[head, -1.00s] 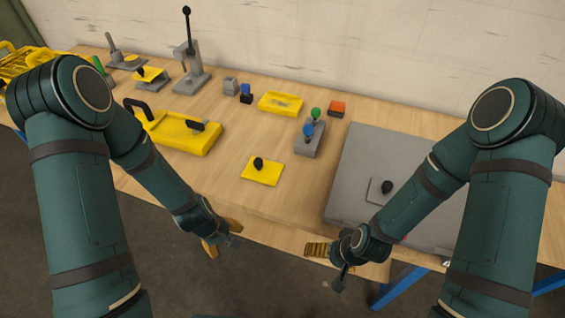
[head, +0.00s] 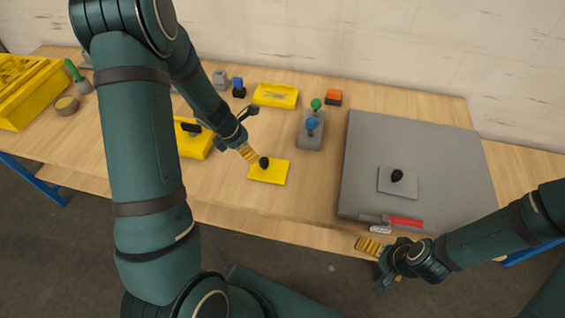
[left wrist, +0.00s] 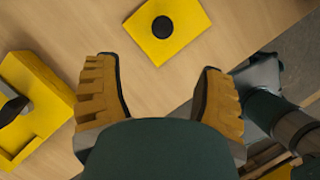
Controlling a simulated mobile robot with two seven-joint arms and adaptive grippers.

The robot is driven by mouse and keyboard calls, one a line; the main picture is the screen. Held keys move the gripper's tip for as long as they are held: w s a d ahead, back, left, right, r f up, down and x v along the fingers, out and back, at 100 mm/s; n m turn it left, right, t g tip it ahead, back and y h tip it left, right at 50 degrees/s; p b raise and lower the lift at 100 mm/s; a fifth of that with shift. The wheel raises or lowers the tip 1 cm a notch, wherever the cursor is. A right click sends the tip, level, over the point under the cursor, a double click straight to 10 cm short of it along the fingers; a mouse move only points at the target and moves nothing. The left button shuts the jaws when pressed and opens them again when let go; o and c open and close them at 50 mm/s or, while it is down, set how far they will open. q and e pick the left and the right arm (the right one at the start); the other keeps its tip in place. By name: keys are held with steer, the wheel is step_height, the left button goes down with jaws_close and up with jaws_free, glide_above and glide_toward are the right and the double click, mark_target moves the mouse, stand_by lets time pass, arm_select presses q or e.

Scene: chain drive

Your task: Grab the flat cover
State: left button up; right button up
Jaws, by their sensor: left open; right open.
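The flat yellow cover (head: 275,174) with a black knob (head: 264,162) lies flat on the table near its front edge. It also shows at the top of the left wrist view (left wrist: 185,45). My left gripper (head: 251,133) is open and empty just beyond the cover and to its left in the head view. In the left wrist view the cover lies ahead of the two spread fingers, with the knob roughly between their lines. My right gripper (head: 373,267) is open and empty in front of the table's front edge, below the grey board.
A grey board (head: 455,160) bears a small grey plate (head: 397,185) with a black knob. A red-handled hammer (head: 400,222) lies by its front edge. A yellow tray (head: 275,95), blue-and-green-knobbed block (head: 310,138) and yellow fixture (head: 190,145) stand around. Bare wood surrounds the cover.

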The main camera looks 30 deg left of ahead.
mark_target(263, 160)
arm_select(q)
steer(key=shift+n, duration=0.3)
steer(key=b+x, duration=0.1)
steer(key=x, duration=0.2)
steer(key=w+b+x, duration=0.1)
steer(key=b+x, duration=0.1)
steer(key=x, duration=0.2)
steer(key=shift+d+b+x, duration=0.15)
steer(key=shift+b+x, duration=0.4)
steer(key=shift+x, duration=1.05)
steer(key=shift+d+b+x, duration=0.2)
steer(key=shift+b+x, duration=0.35)
steer(key=shift+x, duration=1.05)
steer(key=shift+s+r, duration=0.1)
jaws_close()
